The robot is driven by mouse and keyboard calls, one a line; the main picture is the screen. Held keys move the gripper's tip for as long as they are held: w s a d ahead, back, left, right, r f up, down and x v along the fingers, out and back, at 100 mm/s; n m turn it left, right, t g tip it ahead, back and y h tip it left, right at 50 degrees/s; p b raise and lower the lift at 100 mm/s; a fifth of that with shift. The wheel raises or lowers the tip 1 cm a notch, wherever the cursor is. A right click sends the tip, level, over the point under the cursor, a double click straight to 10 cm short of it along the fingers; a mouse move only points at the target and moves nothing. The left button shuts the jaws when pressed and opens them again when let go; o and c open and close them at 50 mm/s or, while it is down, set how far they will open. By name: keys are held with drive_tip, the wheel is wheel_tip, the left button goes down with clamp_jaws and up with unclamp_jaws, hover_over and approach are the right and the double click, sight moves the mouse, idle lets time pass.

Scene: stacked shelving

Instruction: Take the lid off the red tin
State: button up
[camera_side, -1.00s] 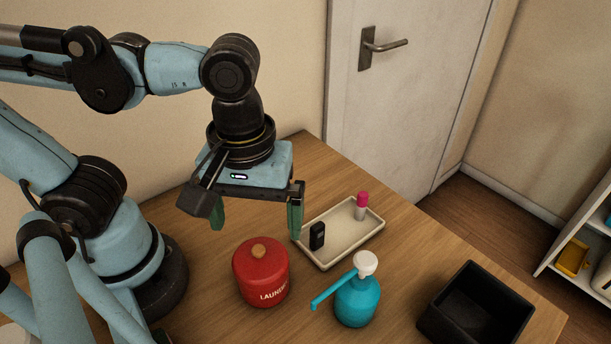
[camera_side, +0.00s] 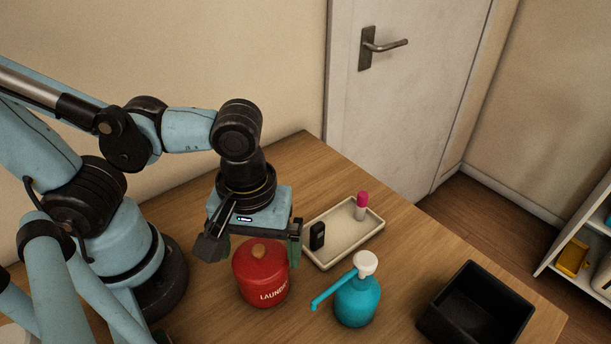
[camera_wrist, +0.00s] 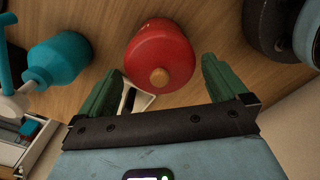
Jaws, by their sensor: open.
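The red tin (camera_side: 262,286) stands upright on the table, with white lettering on its front. In the wrist view the tin (camera_wrist: 162,42) is ahead of the fingers, with the knob (camera_wrist: 159,77) towards me, between the lines of the two fingers. My gripper (camera_side: 258,257) is open and empty, in the air at the tin's far side in the side view. Its green fingers show apart in the wrist view (camera_wrist: 160,85). One fingertip is partly hidden in the side view.
A teal pump bottle (camera_side: 358,302) stands right of the tin. A cream tray (camera_side: 345,245) behind holds a black item (camera_side: 317,236) and a pink-capped tube (camera_side: 361,206). A black bin (camera_side: 477,308) is at the table's right.

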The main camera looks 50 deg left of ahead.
drive_tip(key=shift+c, duration=0.5)
drive_tip(key=c, duration=1)
